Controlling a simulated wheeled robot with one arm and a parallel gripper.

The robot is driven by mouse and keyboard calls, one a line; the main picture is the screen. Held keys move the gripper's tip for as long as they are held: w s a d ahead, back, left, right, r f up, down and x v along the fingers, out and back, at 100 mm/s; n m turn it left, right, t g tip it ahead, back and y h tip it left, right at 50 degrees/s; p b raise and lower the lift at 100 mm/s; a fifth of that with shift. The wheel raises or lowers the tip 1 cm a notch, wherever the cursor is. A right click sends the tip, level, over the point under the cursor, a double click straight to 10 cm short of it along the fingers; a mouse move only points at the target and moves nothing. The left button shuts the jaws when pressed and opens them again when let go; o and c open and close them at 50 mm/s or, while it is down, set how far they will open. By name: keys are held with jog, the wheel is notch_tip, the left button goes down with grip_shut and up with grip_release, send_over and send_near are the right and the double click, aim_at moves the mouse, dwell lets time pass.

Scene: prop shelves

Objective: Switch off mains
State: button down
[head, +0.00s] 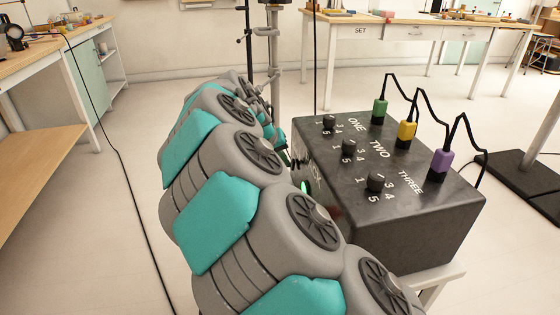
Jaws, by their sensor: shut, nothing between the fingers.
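A black control box (420,215) stands on a light stand at the right of centre. Its top has three dark knobs marked ONE (329,122), TWO (348,147) and THREE (375,183), each with numbers around it. Its left face is mostly hidden behind my arm; a green glow (305,187), a faint red patch and part of some lettering show there. No mains switch can be made out. My gripper (286,156), small and partly hidden at the far end of my arm, is close to that left face. It is shut and empty; contact cannot be told.
Green (380,112), yellow (406,131) and purple (442,163) plugs with black cables stand on the box top. A wooden workbench (40,150) is at the left, a white table (400,20) behind. Pale floor lies between; a black cable crosses it at left.

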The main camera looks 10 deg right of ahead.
jog(key=shift+d+f+h+b, duration=0.15)
jog(key=shift+f+h+b, duration=0.25)
jog(key=shift+h, duration=0.3)
jog(key=shift+f+h+b, duration=0.2)
jog(key=shift+h+b, duration=0.5)
jog(key=shift+b, duration=0.1)
jog(key=shift+s+d+r, duration=0.1)
jog(key=shift+r, duration=0.1)
